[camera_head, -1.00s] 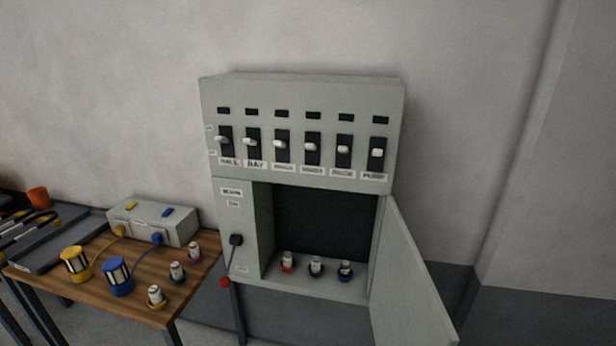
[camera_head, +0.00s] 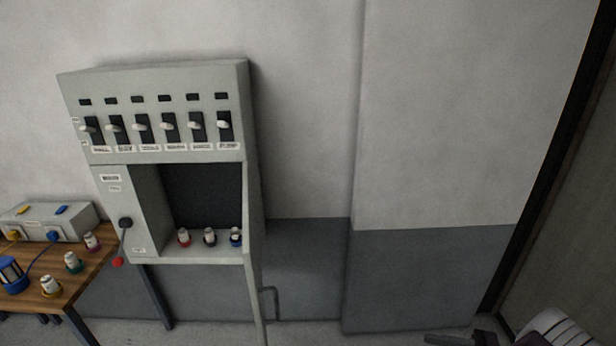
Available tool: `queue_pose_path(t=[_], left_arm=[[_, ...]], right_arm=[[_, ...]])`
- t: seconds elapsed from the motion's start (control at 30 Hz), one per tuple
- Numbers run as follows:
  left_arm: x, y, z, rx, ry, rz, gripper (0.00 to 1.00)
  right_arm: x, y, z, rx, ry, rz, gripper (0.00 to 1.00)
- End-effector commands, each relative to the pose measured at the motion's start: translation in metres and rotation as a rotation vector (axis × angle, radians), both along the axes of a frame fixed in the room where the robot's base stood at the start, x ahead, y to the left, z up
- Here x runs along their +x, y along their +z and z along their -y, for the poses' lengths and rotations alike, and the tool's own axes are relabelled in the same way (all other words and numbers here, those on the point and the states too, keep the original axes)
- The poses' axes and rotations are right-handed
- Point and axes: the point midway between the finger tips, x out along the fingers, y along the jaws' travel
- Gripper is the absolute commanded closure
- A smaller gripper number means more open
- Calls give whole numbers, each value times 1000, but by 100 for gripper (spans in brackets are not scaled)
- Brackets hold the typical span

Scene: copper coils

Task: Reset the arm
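Neither of my grippers can be made out in the head view, so I cannot see what state they are in. No arm of mine shows clearly. A grey switch cabinet (camera_head: 205,255) stands against the wall at left. Its upper part has a row of several switches with pale toggles (camera_head: 168,126) and a small dark window above each. A lever (camera_head: 126,224) with a red knob (camera_head: 118,262) hangs down on its lower left side. The cabinet door (camera_head: 254,240) is open and seen nearly edge-on. Red, black and blue-based small parts (camera_head: 210,237) stand inside.
A wooden table (camera_head: 92,268) at lower left holds a grey box (camera_head: 45,218), a blue coil-like part (camera_head: 12,275) and several small fittings. A pale ribbed object (camera_head: 555,328) and dark pieces (camera_head: 460,339) are cut off at bottom right. The wall between is bare.

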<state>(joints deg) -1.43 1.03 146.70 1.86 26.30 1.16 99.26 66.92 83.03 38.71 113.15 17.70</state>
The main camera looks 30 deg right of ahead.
Motion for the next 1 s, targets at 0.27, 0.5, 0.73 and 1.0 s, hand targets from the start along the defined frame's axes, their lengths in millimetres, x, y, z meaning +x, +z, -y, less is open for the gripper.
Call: queue_pose_path(t=[0.27,0.5,0.73,1.0], left_arm=[[0,0,0,0,0,0,64],[0,0,0,0,0,0,64],[0,0,0,0,0,0,64],[0,0,0,0,0,0,64]], right_arm=[[61,30,-25,-102,257,-2,67],[119,71,-104,-217,631,-3,67],[122,75,-244,-590,1186,19,67],[76,31,-299,-1159,1607,286,67]])
